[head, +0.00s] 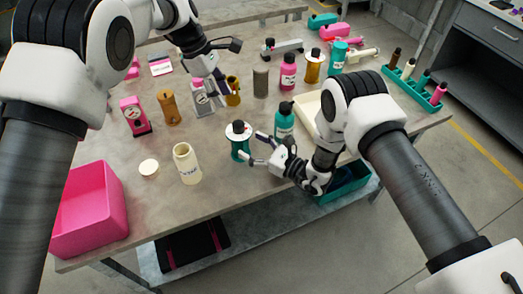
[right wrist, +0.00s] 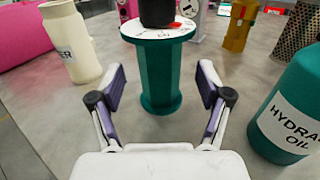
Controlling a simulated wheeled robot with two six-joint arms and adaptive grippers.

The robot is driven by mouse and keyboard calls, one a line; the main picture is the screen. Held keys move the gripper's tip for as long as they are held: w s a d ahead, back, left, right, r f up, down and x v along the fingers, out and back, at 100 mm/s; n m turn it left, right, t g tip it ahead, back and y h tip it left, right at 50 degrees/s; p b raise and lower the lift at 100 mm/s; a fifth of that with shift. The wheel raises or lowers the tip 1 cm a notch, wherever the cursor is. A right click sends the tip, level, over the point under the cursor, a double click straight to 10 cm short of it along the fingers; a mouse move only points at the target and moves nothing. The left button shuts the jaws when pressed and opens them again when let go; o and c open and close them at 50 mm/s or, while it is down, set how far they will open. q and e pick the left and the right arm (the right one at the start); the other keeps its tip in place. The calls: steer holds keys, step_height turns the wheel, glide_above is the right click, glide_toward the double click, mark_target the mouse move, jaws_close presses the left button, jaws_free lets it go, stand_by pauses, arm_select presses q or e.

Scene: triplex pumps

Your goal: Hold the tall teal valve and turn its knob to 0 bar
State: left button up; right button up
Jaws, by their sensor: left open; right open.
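The tall teal valve (head: 240,147) stands upright on the table, with a white dial disc and a black knob (head: 238,127) on top. In the right wrist view the teal valve (right wrist: 160,75) is straight ahead, between and beyond the fingertips. My right gripper (head: 254,150) is open beside the valve, one finger on each side of its line; it also shows in the right wrist view (right wrist: 161,85). I cannot tell whether a finger touches it. My left gripper (head: 216,90) is open, farther back near a grey gauge block and a yellow valve. The dial reading is too small to tell.
A teal hydraulic oil bottle (head: 284,122) stands close right of the valve, and a cream bottle (head: 187,165) stands left. A pink bin (head: 91,210) is at the near left corner. A grey gauge block (head: 202,102) and a yellow valve (head: 233,93) stand behind. Bare table lies around the valve's front.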

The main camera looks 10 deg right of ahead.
steer(key=x, duration=0.4)
steer(key=shift+w+a, duration=0.15)
steer(key=shift+a, duration=0.05)
jaws_close()
arm_select(q)
steer(key=o, duration=0.4)
steer(key=s+d+m+h, duration=0.1)
steer(key=d+f+m+h, duration=0.1)
steer(key=d, duration=0.1)
steer(key=shift+s+f+h, duration=0.2)
steer(key=shift+s+h, duration=0.15)
steer(key=shift+h, duration=0.05)
steer(key=s+f+h, duration=0.1)
steer(key=h, duration=0.1)
arm_select(e)
steer(key=shift+d, duration=0.1)
arm_select(q)
steer(key=n+t+h, duration=0.4)
steer(key=n+t, duration=0.3)
steer(key=n, duration=0.3)
glide_toward(238, 123)
steer(key=x, duration=1)
steer(key=shift+f, duration=0.45)
steer(key=c, duration=1.2)
